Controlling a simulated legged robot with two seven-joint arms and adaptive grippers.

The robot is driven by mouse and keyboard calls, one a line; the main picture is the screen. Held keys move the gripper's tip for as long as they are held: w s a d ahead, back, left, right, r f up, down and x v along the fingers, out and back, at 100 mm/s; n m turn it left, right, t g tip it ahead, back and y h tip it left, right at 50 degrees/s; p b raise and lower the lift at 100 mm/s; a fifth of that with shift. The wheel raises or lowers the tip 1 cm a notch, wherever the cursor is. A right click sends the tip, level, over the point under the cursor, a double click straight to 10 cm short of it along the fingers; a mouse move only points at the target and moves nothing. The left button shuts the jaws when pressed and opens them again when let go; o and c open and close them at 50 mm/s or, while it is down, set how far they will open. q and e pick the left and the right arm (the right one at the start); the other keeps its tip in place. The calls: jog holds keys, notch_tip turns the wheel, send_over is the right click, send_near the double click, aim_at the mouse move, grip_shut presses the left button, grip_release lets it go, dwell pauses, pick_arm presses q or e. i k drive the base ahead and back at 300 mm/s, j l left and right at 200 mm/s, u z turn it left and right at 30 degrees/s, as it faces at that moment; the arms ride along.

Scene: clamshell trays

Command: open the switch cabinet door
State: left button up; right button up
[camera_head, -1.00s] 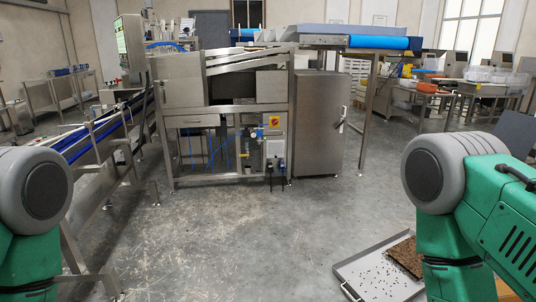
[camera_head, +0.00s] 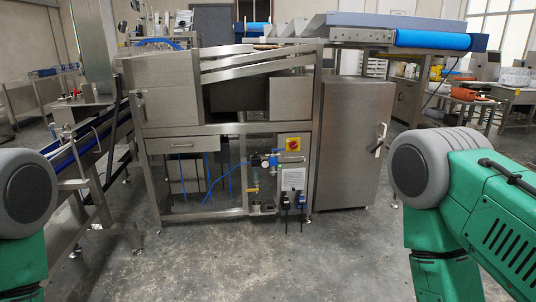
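The switch cabinet (camera_head: 350,150) is a grey steel box at the right end of the steel machine. Its door is shut and faces me. A pale handle (camera_head: 380,139) sits near the door's right edge, partly close to my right arm in the picture. My green and grey arms show at the left and right edges of the view. Neither gripper is in view, so neither is seen touching the cabinet.
A conveyor with a blue roller (camera_head: 432,40) juts out above the cabinet. The concrete floor (camera_head: 250,265) ahead is clear.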

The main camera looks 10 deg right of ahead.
aim_at(356, 116)
jog(key=i+z, duration=0.2)
jog(key=i, duration=0.3)
jog(key=i+z, duration=0.15)
jog(key=i, duration=0.35)
jog(key=i+j+z, duration=0.2)
jog(key=i, duration=0.3)
jog(key=i+j+z, duration=0.15)
jog(key=i, duration=0.35)
